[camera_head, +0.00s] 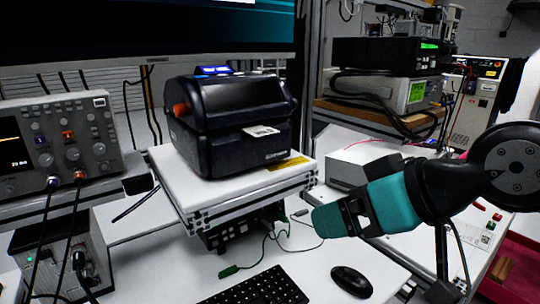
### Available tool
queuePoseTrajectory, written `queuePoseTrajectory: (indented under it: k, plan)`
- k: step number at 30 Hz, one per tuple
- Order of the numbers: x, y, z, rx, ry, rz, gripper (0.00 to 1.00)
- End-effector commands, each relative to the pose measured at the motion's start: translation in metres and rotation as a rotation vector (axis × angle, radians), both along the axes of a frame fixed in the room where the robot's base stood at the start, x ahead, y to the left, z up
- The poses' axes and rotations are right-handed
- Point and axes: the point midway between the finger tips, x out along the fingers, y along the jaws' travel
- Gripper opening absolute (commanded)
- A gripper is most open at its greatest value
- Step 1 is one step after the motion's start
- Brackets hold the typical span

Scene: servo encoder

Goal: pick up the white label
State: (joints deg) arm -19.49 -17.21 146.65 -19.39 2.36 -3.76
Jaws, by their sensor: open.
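The white label (262,131) sticks out from the front of a black label printer (236,120). It is small and pale with faint dark print on it. My gripper (338,218) is teal and black and comes in from the right. It is open, with nothing seen in it. In the picture it is below and to the right of the label, clearly apart from it and from the printer.
The printer stands on a white raised platform (181,183) with a metal frame. Below are a keyboard (256,289), a mouse (351,281) and thin green cables. An oscilloscope (62,143) stands at left, a monitor (150,28) above. A grey box (372,163) sits behind my gripper.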

Motion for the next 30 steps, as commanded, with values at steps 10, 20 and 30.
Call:
queuePoseTrajectory:
  k: [10,20,30]
  plan:
    - [0.048,0.013,0.028,0.25,-0.59,-0.098,0.87]
    - [0.071,0.028,0.046,0.274,-0.649,-0.106,0.87]
    - [0.093,0.042,0.046,0.274,-0.647,-0.107,0.87]
